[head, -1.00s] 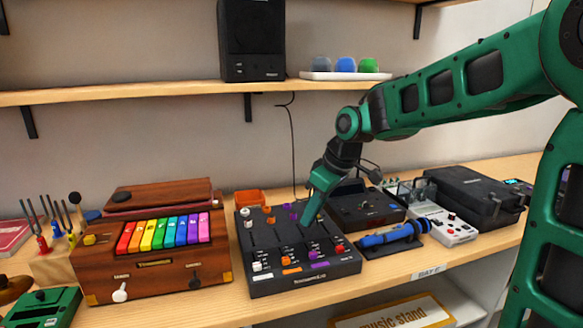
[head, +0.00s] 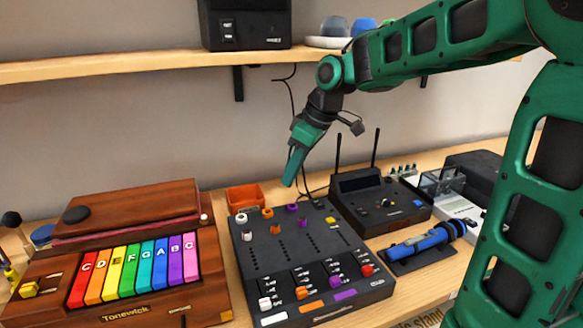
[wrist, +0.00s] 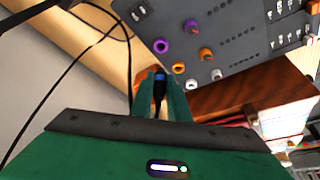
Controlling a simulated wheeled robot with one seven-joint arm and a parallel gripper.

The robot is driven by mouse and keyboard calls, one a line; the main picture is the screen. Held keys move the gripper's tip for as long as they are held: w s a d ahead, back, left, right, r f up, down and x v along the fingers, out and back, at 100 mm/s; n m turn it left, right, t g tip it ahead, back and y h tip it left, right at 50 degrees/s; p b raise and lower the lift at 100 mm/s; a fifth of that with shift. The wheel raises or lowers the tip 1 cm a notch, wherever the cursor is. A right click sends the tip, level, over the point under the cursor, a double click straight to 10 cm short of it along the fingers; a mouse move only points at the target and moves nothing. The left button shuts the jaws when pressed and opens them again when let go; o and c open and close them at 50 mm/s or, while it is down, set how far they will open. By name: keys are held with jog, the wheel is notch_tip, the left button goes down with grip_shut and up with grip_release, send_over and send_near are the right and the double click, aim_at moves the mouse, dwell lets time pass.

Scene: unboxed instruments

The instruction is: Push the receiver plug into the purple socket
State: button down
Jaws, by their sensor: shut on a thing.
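My gripper (head: 289,184) points down above the back edge of the black mixer (head: 262,262). It is shut on the receiver plug (wrist: 159,92), a dark plug with a blue part, seen between the fingers in the wrist view. The plug is hidden by the fingers in the head view. The purple socket (head: 292,208) is a ring in the mixer's back row, just below my fingertips; it also shows in the wrist view (wrist: 162,73), just beyond the plug. The plug appears apart from the socket.
Orange (head: 267,213) and white (head: 241,218) rings share the purple socket's row, with coloured knobs in front. An orange bin (head: 244,196) stands behind the mixer. The receiver with two antennas (head: 378,203) is to the right, a wooden xylophone box (head: 120,270) to the left. A black cable (wrist: 62,82) loops nearby.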

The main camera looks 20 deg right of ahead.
jog(key=shift+d+f, duration=0.25)
jog(key=shift+f, duration=0.85)
jog(key=shift+d+f, duration=0.2)
jog(key=shift+f, duration=1.25)
jog(key=shift+s, duration=0.15)
jog(key=shift+f, duration=0.95)
dwell(0.6)
